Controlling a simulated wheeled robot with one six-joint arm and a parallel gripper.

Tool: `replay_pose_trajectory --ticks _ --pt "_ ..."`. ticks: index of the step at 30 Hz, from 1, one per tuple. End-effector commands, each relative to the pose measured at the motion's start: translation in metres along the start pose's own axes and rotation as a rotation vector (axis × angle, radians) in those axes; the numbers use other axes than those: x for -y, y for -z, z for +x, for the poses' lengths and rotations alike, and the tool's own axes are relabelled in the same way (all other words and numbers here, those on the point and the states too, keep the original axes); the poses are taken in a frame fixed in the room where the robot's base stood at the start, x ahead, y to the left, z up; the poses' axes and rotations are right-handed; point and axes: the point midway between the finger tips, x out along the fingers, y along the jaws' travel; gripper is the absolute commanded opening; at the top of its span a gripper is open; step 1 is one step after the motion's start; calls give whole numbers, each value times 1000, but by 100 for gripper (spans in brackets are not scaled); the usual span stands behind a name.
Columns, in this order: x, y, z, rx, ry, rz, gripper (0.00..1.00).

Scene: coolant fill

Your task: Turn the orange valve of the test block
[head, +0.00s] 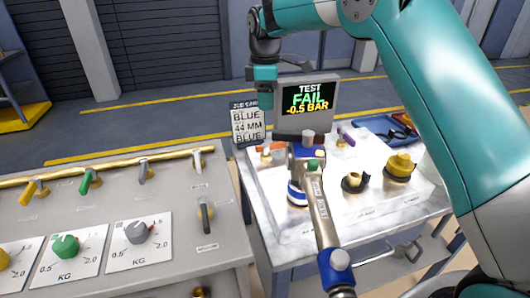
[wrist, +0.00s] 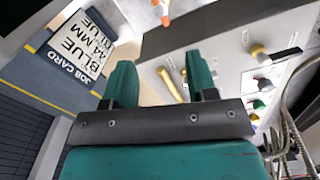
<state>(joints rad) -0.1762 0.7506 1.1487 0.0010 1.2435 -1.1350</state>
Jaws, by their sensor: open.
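The test block (head: 270,185) is a pale block on the right-hand bench. A small orange valve handle (head: 264,151) with brass fittings is at its back left. In the wrist view a small orange part on brass (wrist: 166,20), which looks like this valve, shows at the top edge, beyond the fingertips. My gripper (head: 265,98) hangs above the back left of the block, left of the screen. In the wrist view its two teal fingers (wrist: 161,80) are apart with nothing held between them. The gap between gripper and valve is hard to judge.
A screen (head: 308,102) reading "TEST FAIL -0.5 BAR" and a job card (head: 247,124) stand behind the block. A purple handle (head: 346,133) is at back right. The left bench (head: 180,180) carries several valves and dials.

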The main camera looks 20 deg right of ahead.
Motion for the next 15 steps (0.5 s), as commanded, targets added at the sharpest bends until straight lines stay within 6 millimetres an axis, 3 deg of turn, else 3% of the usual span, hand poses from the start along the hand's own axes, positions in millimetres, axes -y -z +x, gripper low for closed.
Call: replay_pose_trajectory --ticks 5,15 --pt "1 0 28 2 4 0 52" --pt "1 0 105 2 5 1 52"
